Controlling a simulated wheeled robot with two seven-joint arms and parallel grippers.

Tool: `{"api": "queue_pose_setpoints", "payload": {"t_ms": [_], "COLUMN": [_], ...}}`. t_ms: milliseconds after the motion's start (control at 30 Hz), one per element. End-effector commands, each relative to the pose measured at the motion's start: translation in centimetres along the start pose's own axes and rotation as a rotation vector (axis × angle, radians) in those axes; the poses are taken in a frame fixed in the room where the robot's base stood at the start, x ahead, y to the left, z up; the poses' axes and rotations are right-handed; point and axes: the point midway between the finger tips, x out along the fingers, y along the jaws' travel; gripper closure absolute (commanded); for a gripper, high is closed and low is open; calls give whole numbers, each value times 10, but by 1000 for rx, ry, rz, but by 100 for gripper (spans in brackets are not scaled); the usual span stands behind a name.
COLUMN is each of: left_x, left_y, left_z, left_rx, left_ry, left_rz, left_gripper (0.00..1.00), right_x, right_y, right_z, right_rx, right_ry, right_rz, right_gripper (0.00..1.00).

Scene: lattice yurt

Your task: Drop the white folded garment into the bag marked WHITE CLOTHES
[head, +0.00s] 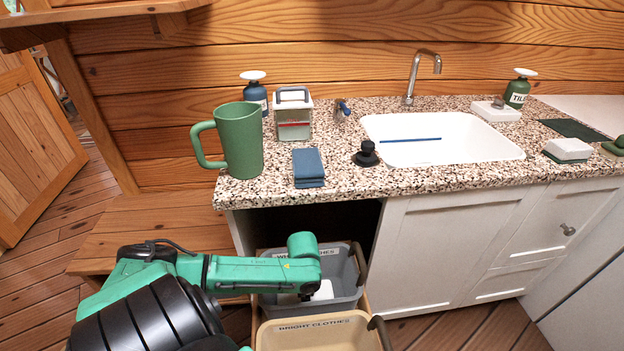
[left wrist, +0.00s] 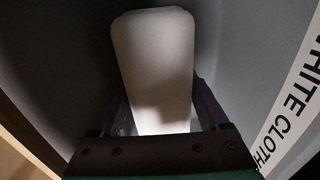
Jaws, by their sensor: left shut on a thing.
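The white folded garment (left wrist: 152,60) is between the two fingers of my left gripper (left wrist: 160,112) in the left wrist view. The gripper is shut on it. In the head view the garment shows only as a small white patch (head: 323,290) below my left wrist. The grey bag (head: 345,268) marked WHITE CLOTHES is in the pull-out under the counter. My gripper points down into this bag, and the garment is inside its walls. My forearm hides part of the bag and its label. The label (left wrist: 292,105) shows at the right of the wrist view. My right gripper is out of view.
A tan bag (head: 318,335) marked BRIGHT CLOTHES sits in front of the grey one. The counter (head: 420,178) above holds a green mug (head: 240,140), blue folded cloth (head: 308,165), caddy (head: 293,115) and black stopper (head: 367,155). A wooden bench (head: 150,220) is left.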

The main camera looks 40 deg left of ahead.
Motion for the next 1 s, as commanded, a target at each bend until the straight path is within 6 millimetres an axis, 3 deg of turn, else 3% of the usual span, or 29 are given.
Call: {"api": "queue_pose_setpoints", "payload": {"t_ms": [133,233,933,967,1000], "left_x": [0,11,21,21,21], "left_y": [-24,-23,-24,-23,-23], "left_z": [-23,-21,-20,-20,-20], "left_rx": [-3,1,1,1,1], "left_ry": [7,0,1,1,1], "left_rz": [-3,0,-2,-1,-1], "left_gripper": [84,84,84,15,0], "right_x": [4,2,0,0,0], "right_y": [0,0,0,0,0], "right_z": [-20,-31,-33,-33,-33], "right_rx": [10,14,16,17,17], "right_ry": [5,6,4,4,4], "right_rz": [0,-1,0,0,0], "right_gripper": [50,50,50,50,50]}}
